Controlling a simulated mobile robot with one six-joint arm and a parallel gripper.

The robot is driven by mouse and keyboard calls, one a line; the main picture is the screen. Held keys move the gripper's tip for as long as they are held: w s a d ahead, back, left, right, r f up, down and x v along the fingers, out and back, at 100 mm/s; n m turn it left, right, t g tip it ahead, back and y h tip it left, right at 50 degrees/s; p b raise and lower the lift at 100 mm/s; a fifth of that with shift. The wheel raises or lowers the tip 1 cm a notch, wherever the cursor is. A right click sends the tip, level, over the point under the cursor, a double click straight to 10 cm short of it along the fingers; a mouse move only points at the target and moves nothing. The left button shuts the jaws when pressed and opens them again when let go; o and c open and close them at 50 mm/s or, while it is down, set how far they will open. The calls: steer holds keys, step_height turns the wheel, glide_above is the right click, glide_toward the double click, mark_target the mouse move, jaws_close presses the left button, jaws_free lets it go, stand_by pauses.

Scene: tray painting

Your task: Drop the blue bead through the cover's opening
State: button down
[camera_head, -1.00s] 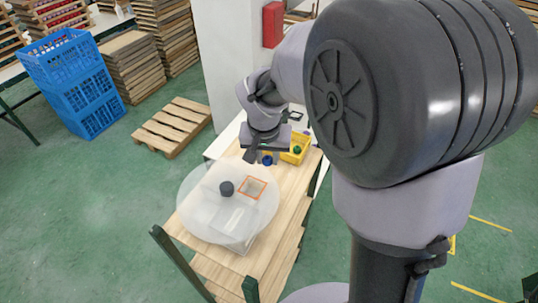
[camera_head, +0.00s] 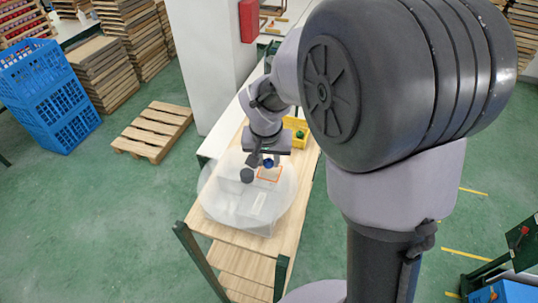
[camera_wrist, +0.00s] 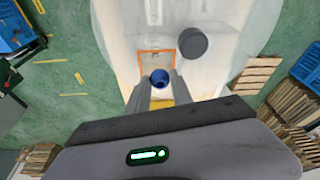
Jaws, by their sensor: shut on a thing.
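The blue bead (camera_wrist: 159,79) is between the fingertips of my gripper (camera_wrist: 160,84) in the wrist view. My gripper is shut on it. In the head view the bead (camera_head: 268,163) shows at the fingertips, beside the cover's opening. The translucent round cover (camera_head: 215,205) lies on the wooden table. Its square opening has an orange rim (camera_head: 270,178), and the rim also shows in the wrist view (camera_wrist: 140,58). The bead overlaps the near edge of the opening in the wrist view; its height above the cover cannot be told. A dark grey knob (camera_wrist: 192,43) stands on the cover beside the opening.
A yellow bin (camera_head: 297,128) with a green item (camera_head: 300,134) sits at the table's far end, behind my gripper. The wooden table (camera_head: 290,215) has bare room along its right edge. A white pillar (camera_head: 213,70) stands behind to the left.

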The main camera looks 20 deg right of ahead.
steer(key=shift+f, duration=0.75)
steer(key=shift+w+d+f+b, duration=0.1)
steer(key=shift+d+f+b, duration=0.2)
steer(key=shift+b, duration=0.05)
steer(key=shift+a+r, duration=0.1)
steer(key=shift+a, duration=0.05)
steer(key=c, duration=1.3)
jaws_free()
steer(key=shift+o, duration=1.2)
steer(key=v, duration=1.7)
steer(key=shift+r+p, duration=0.25)
steer(key=shift+p, duration=0.1)
